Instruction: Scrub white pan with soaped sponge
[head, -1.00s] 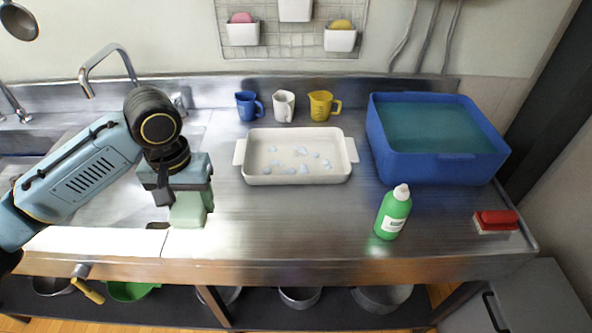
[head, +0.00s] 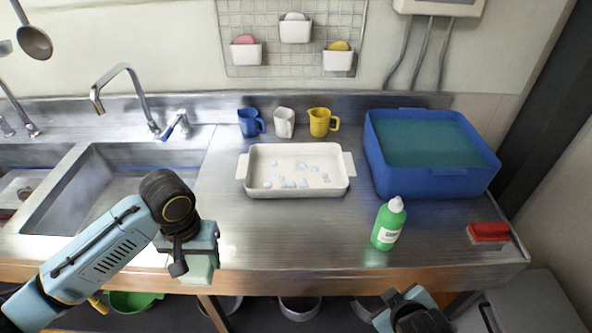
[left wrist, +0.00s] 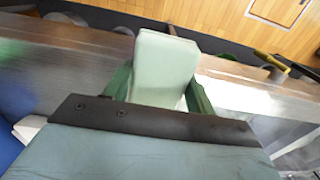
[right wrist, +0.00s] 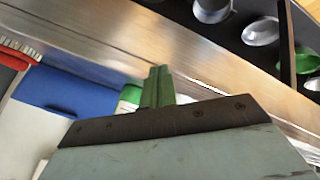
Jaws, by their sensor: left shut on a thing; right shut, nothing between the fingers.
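The white pan (head: 343,187) sits on the steel counter, with pale bluish blobs on its floor. My left gripper (head: 205,262) is shut on a pale green sponge, which shows best in the left wrist view (left wrist: 165,65). It holds the sponge near the counter's front edge, left of the pan and apart from it. My right gripper (right wrist: 157,86) is shut and empty; in the head view its arm shows at the bottom, in front of the counter, with the fingertips unclear. A green soap bottle (head: 387,226) stands upright right of the pan.
A blue basin of water (head: 430,183) stands right of the pan. Blue (head: 248,123), white (head: 284,123) and yellow (head: 319,122) mugs stand behind it. A red brush (head: 489,231) lies at the right. The sink (head: 110,180) is at left. Counter before the pan is clear.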

